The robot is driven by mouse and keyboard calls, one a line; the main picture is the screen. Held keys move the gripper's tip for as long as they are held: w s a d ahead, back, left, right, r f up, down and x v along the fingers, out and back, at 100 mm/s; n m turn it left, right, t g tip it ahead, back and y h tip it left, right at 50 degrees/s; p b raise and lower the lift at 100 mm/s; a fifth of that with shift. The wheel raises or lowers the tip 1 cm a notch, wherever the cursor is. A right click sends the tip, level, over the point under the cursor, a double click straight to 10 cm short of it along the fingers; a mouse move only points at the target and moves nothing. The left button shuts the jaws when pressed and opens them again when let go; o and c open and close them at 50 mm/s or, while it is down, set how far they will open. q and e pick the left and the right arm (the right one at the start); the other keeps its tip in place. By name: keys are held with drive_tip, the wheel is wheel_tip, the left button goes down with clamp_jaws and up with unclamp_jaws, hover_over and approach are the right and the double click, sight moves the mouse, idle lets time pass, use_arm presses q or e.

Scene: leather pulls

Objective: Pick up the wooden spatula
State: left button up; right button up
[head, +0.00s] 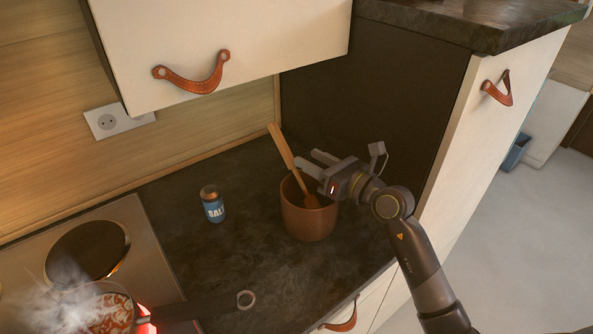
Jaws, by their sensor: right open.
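The wooden spatula (283,150) stands tilted in a brown pot (309,222) on the dark countertop. Its handle rises above the rim and leans to the upper left, and its lower end shows inside the pot. My right gripper (306,161) reaches in from the right, above the pot's rim. Its fingers are open and point left toward the spatula's handle. I cannot tell whether the handle is between the fingers or just beyond them. My left gripper is not in view.
A blue salt shaker (213,205) stands left of the pot. A steaming pan (103,309) sits on a glowing burner at the lower left, its handle extending right. A white cabinet (230,40) with a leather pull hangs above. A tall dark panel (380,100) stands behind my right gripper.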

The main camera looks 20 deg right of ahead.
sight(287, 147)
drive_tip(key=p+x, duration=0.1)
drive_tip(key=x, duration=0.7)
drive_tip(key=shift+a, duration=0.2)
drive_tip(key=shift+d, duration=0.1)
clamp_jaws()
